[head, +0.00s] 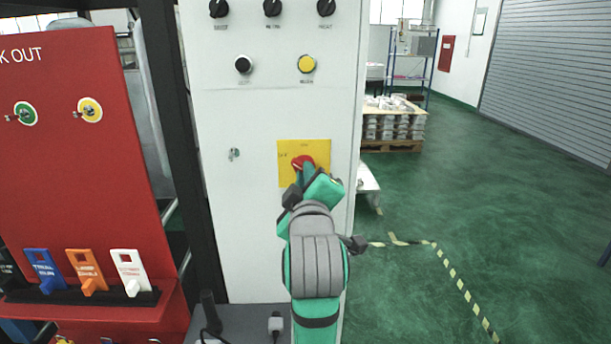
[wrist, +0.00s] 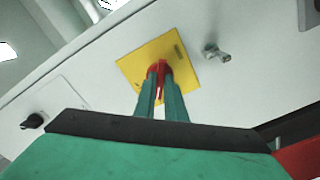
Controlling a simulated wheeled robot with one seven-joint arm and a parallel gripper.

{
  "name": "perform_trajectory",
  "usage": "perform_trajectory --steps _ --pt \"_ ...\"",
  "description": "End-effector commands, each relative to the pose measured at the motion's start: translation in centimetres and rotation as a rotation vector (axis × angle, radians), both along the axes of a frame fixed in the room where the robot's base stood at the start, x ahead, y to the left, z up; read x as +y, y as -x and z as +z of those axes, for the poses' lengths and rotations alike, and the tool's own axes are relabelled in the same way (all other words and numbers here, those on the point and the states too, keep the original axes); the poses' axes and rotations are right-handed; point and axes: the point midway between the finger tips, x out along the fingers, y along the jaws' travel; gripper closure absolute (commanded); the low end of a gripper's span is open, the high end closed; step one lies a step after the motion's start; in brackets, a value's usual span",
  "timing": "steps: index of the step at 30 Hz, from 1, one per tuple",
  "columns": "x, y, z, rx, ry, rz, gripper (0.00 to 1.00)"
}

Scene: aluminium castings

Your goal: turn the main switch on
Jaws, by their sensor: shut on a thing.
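The main switch is a red rotary handle (head: 303,161) on a square yellow plate (head: 286,151), low on the white cabinet front. My gripper (head: 302,168) reaches up to it from below and hides part of the plate. In the wrist view, the two green fingers (wrist: 160,88) are shut on the red handle (wrist: 162,68), one on each side, with a strip of red showing between them. The yellow plate (wrist: 135,65) shows behind it, tilted in that picture. The markings on the plate are too small to read.
A small metal lock (head: 234,154) sticks out left of the plate; it also shows in the wrist view (wrist: 216,53). Black knobs (head: 243,64) and a yellow button (head: 307,64) sit above. A red lockout board (head: 70,190) stands at left. Green floor (head: 440,210) is open at right.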

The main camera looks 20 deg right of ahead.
Motion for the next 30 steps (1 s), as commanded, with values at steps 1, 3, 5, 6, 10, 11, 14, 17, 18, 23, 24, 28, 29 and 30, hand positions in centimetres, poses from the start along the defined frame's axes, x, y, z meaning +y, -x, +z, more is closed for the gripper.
perform_trajectory --steps 1,3,5,6,10,11,14,17,18,23,24,28,29,30 --pt "0.05 0.03 -0.08 -0.006 -0.030 0.000 1.00" --pt "0.03 0.04 -0.09 -0.021 -0.082 0.000 1.00" --pt "0.06 0.04 -0.10 -0.035 -0.130 0.000 1.00" --pt "0.09 0.04 -0.10 -0.045 -0.166 0.000 1.00" --pt "0.09 0.04 -0.12 -0.080 -0.285 0.000 1.00" --pt "0.12 0.03 -0.12 -0.087 -0.312 0.000 1.00" --pt "0.12 0.03 -0.12 -0.114 -0.404 0.000 1.00" --pt "0.13 0.01 -0.12 -0.140 -0.495 0.000 1.00" --pt "0.13 0.01 -0.12 -0.150 -0.530 0.001 1.00" --pt "0.15 0.00 -0.12 -0.186 -0.659 0.001 1.00" --pt "0.17 -0.01 -0.10 -0.195 -0.688 0.001 1.00" --pt "0.14 0.00 -0.10 -0.219 -0.771 0.001 1.00" --pt "0.15 0.00 -0.10 -0.224 -0.788 0.001 1.00" --pt "0.18 -0.01 -0.10 -0.230 -0.809 0.001 1.00"
